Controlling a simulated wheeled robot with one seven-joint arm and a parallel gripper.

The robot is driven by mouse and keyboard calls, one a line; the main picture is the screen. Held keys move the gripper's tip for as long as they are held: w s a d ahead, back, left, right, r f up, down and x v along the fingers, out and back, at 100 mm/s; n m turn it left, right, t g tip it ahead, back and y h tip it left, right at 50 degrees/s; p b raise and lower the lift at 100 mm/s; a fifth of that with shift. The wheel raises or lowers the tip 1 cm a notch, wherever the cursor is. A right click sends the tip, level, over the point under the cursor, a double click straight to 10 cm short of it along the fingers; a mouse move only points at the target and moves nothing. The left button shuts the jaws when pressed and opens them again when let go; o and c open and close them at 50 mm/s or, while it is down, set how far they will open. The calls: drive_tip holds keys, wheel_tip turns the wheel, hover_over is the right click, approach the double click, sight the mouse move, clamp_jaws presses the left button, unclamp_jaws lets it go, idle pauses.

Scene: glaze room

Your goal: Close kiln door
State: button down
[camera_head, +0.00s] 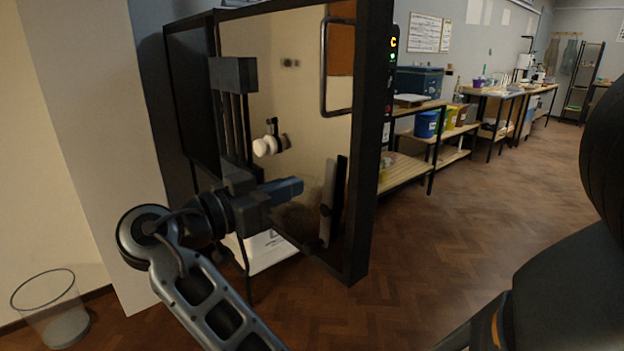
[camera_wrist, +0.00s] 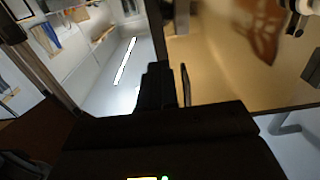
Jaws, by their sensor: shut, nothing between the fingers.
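The kiln door (camera_head: 368,150) is a tall dark-framed panel with a shiny tan face, standing at an angle in the head view. A rounded bar handle (camera_head: 323,62) is on its upper right. Dark kiln housing (camera_head: 188,95) shows behind it at the left; the hinges and any gap are hard to make out. My gripper (camera_head: 295,187) is shut and empty, in front of the panel's lower middle, left of and below the handle. Contact cannot be told. In the wrist view the fingers (camera_wrist: 170,88) point up toward the dark frame and the tan panel (camera_wrist: 235,65).
A small lit display (camera_head: 393,44) is just right of the panel. Shelves (camera_head: 405,170) and worktables with bins line the right wall. A wire bin (camera_head: 55,310) stands at lower left. The wood floor (camera_head: 470,240) at right is clear.

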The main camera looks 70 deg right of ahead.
sight(354, 164)
drive_tip(key=p+x, duration=0.1)
drive_tip(key=x, duration=1.2)
drive_tip(key=shift+w+p, duration=0.1)
drive_tip(key=shift+p, duration=0.3)
